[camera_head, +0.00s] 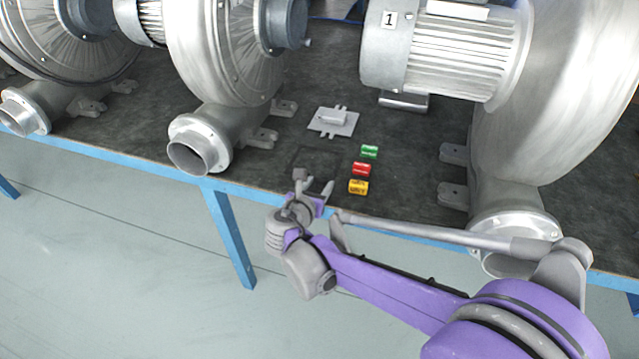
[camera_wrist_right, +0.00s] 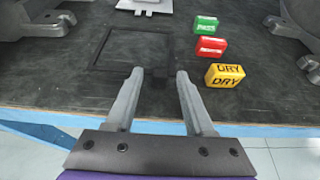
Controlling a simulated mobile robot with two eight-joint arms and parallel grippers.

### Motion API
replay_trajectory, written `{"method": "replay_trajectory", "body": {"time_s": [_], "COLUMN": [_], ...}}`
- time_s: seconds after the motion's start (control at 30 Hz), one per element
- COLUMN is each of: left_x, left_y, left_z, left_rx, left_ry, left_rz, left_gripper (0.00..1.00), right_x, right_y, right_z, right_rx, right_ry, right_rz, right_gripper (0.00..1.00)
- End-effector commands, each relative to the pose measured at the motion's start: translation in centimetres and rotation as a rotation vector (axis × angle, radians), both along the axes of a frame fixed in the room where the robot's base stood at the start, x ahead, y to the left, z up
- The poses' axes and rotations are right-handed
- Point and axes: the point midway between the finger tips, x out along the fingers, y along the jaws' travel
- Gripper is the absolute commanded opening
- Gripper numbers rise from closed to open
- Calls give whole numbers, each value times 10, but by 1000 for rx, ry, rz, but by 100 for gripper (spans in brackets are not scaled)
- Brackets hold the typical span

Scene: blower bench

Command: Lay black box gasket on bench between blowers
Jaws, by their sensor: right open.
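The black box gasket (camera_head: 320,150) is a thin, dark square outline lying flat on the dark bench (camera_head: 410,140) between two blowers. It is hard to tell from the bench top. It also shows in the right wrist view (camera_wrist_right: 138,31), just beyond the fingertips. My right gripper (camera_head: 314,187) is at the bench's front edge, just in front of the gasket. In the right wrist view its two fingers (camera_wrist_right: 158,74) are spread apart with nothing between them. The gasket seems to be clear of the fingers. My left gripper is not in view.
A blower (camera_head: 220,60) stands left of the gasket and a large one (camera_head: 550,100) right. A light grey box on a plate (camera_head: 333,121) lies behind it. Green (camera_head: 369,152), red (camera_head: 361,169) and yellow (camera_head: 358,187) blocks stand in a row to its right.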

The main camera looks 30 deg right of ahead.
Motion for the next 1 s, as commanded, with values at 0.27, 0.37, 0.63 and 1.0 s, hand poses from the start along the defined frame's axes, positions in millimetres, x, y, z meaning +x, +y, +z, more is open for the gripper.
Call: {"method": "replay_trajectory", "body": {"time_s": [0.27, 0.37, 0.63, 1.0], "left_x": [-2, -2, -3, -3], "left_y": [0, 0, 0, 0], "left_z": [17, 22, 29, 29], "left_rx": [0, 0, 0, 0], "left_ry": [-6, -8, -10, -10], "left_rz": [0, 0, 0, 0], "left_gripper": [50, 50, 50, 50], "right_x": [-35, -47, -67, -189], "right_y": [43, 57, 77, 69], "right_z": [25, 32, 42, -31], "right_rx": [1, 1, 10, 1001], "right_ry": [-1, -2, -4, -403], "right_rz": [7, 6, -2, -720], "right_gripper": [53, 53, 53, 53]}}
